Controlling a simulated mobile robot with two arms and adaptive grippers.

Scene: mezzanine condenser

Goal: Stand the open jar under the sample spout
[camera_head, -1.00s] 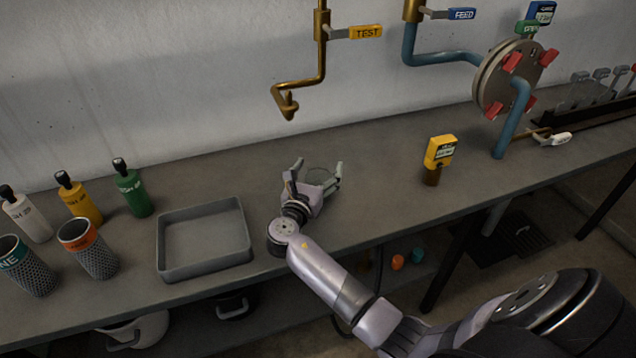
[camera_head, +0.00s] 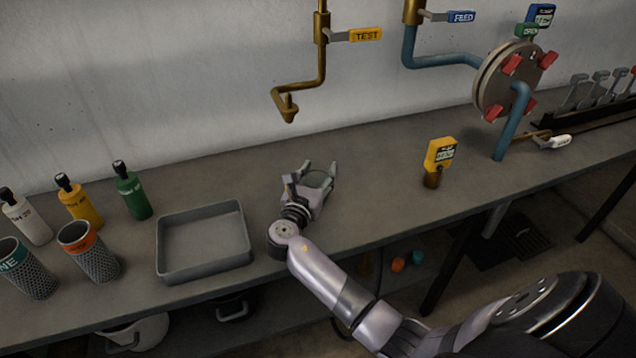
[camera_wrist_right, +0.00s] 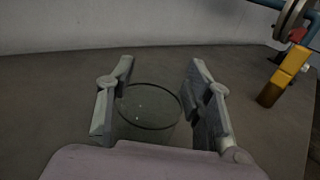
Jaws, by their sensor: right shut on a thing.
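The open glass jar (camera_head: 319,180) is clear and hard to see on the bench; its round open rim (camera_wrist_right: 150,106) shows in the wrist view. My right gripper (camera_head: 320,170) is shut on it, with one finger on each side; the fingers also show in the wrist view (camera_wrist_right: 160,95). The jar looks upright; its lower part is hidden by my gripper. The brass sample spout (camera_head: 288,108) hangs from the wall pipe above and behind the jar, a little to the left. A yellow TEST handle (camera_head: 365,34) sits on its valve. My left gripper is not in view.
A grey tray (camera_head: 163,245) lies left of my right gripper. Several bottles, such as the green one (camera_head: 133,195), and mesh cups (camera_head: 92,255) stand farther left. A yellow meter (camera_head: 440,154) stands to the right. The bench below the spout is clear.

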